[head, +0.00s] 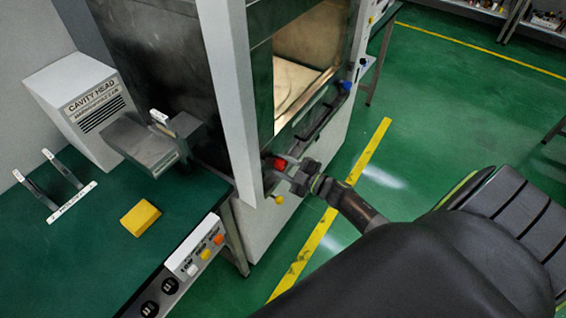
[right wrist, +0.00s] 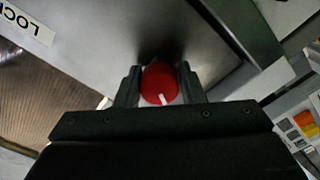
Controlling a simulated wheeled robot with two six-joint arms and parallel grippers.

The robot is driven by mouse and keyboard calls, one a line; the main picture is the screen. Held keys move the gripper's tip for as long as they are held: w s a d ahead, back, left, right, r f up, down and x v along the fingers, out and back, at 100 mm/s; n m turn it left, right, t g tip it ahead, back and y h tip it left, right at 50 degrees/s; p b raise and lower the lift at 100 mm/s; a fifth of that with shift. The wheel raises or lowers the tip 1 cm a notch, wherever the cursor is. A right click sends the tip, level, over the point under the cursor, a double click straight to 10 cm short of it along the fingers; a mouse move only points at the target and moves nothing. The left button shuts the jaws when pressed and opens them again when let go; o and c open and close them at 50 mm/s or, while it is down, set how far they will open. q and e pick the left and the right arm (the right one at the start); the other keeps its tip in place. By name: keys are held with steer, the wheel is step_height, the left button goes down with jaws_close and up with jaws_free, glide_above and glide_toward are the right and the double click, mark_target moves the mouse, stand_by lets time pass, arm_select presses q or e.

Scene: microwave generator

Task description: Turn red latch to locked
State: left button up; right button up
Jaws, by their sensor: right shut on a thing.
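The red latch (head: 280,164) is a round red knob on the lower front frame of the machine. In the right wrist view the red latch (right wrist: 159,84) sits between the two fingers, with a short white mark at its lower edge. My right gripper (head: 298,174) is at the knob, and its fingers (right wrist: 159,88) are shut on the knob's two sides. A white label with the letters "LOCK" (right wrist: 27,25) shows at the upper left of the right wrist view, cut off by the edge. My left gripper is not in view.
A blue knob (head: 346,86) and a yellow knob (head: 279,199) are nearby on the machine front. A green bench (head: 95,240) at left holds a yellow block (head: 140,217) and a "CAVITY HEAD" box (head: 85,105).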

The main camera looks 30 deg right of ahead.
steer(key=shift+r, duration=0.1)
stand_by(0.3)
steer(key=o, duration=1)
steer(key=shift+a, duration=0.1)
steer(key=shift+c, duration=0.2)
steer(key=shift+s, duration=0.25)
steer(key=b+v, duration=0.4)
steer(key=v, duration=1.3)
